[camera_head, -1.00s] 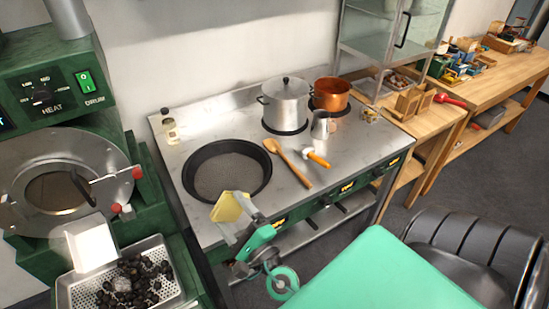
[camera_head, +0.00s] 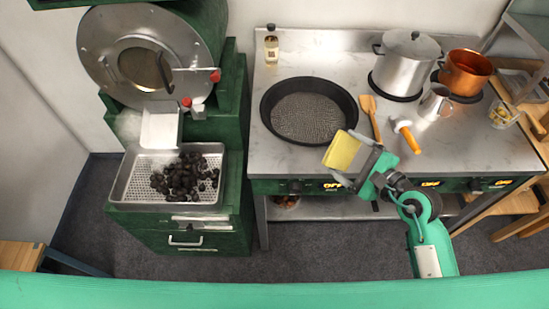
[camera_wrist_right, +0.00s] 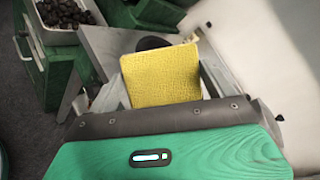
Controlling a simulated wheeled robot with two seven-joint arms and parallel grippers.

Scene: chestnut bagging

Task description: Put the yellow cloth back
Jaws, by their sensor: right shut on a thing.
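The yellow cloth (camera_head: 341,151) is a small flat square held by my right gripper (camera_head: 354,152). In the head view it is above the front edge of the steel stove counter, just right of and below the black round pan. In the right wrist view the cloth (camera_wrist_right: 161,77) stands between the two fingers of the gripper (camera_wrist_right: 160,88), which is shut on it. The cloth hides part of the counter behind it. My left gripper is not in view.
On the counter (camera_head: 262,150) are a pan (camera_head: 309,111), wooden spoon (camera_head: 371,116), orange-handled tool (camera_head: 407,136), metal jug (camera_head: 434,103), steel pot (camera_head: 406,64) and copper pot (camera_head: 465,73). Left stands the green roaster (camera_head: 203,40) with a perforated tray (camera_head: 135,187) of dark chestnuts (camera_head: 184,176).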

